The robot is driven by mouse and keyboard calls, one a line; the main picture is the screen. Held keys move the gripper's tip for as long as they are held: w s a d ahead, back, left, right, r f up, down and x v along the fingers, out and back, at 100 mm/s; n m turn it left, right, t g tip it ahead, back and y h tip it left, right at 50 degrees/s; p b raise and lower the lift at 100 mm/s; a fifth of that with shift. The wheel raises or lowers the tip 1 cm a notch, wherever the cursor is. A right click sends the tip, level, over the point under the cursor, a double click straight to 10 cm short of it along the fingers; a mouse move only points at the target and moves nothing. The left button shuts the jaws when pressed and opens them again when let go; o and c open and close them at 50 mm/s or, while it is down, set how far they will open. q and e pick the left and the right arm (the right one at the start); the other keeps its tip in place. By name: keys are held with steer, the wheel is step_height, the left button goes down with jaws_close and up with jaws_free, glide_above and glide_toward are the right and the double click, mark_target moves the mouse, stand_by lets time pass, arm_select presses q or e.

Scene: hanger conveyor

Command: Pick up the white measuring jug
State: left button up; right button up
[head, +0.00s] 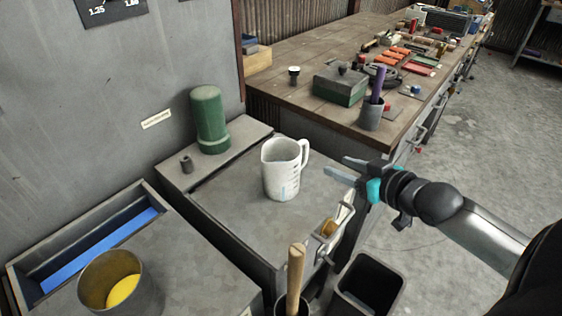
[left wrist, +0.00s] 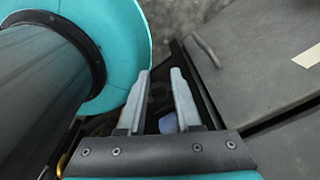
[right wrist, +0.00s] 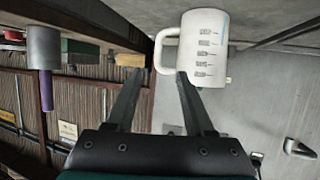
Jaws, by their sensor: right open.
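The white measuring jug (head: 283,170) stands upright on a grey metal surface (head: 235,205) in the head view, its handle toward the right. My right gripper (head: 342,167) is open to the right of the jug, its fingers pointing at the handle side and apart from it. In the right wrist view the jug (right wrist: 205,47) shows beyond the fingertips, with its handle (right wrist: 166,52) near the gap between the fingers (right wrist: 158,75). My left gripper (left wrist: 160,75) shows only in its own wrist view, with its fingers apart and nothing between them.
A pot with a yellow inside (head: 121,285) is at front left. A wooden handle (head: 295,280) rises at the front, beside a black bin (head: 368,286). The cluttered wooden bench (head: 300,55) lies behind.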

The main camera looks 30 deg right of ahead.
mark_target(307, 153)
steer(key=b+x, duration=0.2)
steer(key=x, duration=0.6)
steer(key=shift+d+f+b, duration=0.15)
steer(key=shift+b, duration=0.2)
steer(key=shift+w+f, duration=0.2)
steer(key=shift+w, duration=0.3)
steer(key=shift+b+x, duration=0.9)
steer(key=shift+x, duration=1.1)
steer(key=shift+w+f, duration=0.15)
steer(key=shift+w, duration=0.4)
steer(key=c, duration=0.7)
steer(key=shift+c, duration=0.5)
arm_select(q)
steer(key=f, duration=0.5)
steer(key=shift+w, duration=0.25)
arm_select(e)
jaws_close()
arm_select(q)
steer(key=shift+d, duration=0.15)
steer(key=shift+a, duration=0.3)
